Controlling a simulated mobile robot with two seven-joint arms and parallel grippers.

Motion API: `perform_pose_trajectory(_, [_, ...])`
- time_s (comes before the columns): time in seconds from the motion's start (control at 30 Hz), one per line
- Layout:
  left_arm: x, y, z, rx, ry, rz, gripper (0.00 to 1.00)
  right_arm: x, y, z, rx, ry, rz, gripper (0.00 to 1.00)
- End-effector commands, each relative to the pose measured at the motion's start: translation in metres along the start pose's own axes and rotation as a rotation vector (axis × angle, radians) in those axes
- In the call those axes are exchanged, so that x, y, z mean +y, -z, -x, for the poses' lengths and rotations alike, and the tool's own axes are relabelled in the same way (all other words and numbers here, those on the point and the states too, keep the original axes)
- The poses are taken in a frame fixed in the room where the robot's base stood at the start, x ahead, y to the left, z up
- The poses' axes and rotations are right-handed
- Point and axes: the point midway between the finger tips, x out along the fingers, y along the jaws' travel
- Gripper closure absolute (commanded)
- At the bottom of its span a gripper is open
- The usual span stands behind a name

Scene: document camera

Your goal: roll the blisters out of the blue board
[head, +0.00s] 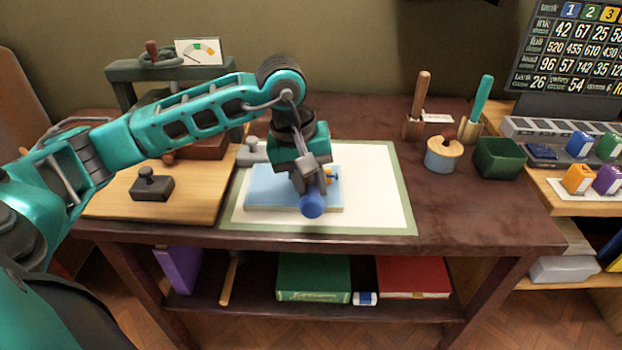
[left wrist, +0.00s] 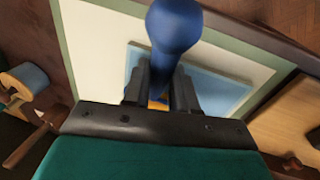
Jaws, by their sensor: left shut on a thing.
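The blue board (head: 270,190) lies flat on a white sheet with a green border; it also shows in the left wrist view (left wrist: 222,88). My left gripper (head: 312,182) is over the right part of the board, pointing down. It is shut on a tool with a rounded blue handle (head: 312,206), which fills the top middle of the left wrist view (left wrist: 173,28). A small yellow and blue part (head: 332,175) shows beside the fingers, probably of the same tool. The fingers hide its working end, so I cannot tell whether it touches the board. No blisters can be made out. My right gripper is out of view.
The white sheet (head: 380,190) is clear right of the board. A wooden board with a dark handled block (head: 152,184) is at left, a press (head: 165,70) behind. A lidded blue pot (head: 443,155), green box (head: 499,157) and tool holders stand at right.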

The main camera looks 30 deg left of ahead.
Motion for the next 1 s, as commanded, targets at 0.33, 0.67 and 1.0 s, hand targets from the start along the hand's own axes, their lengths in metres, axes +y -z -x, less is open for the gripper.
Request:
perform_pose_trajectory(0.33, [0.0, 0.005, -0.001, 0.001, -0.001, 0.001, 1.0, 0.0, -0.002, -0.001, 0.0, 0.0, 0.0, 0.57])
perform_pose_trajectory(0.67, [0.001, 0.024, -0.005, 0.0, 0.001, 0.001, 1.0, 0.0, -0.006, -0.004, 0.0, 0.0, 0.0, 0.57])
perform_pose_trajectory(1.0, [0.0, 0.023, -0.006, -0.003, 0.004, 0.001, 1.0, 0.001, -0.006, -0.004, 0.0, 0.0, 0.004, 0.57])
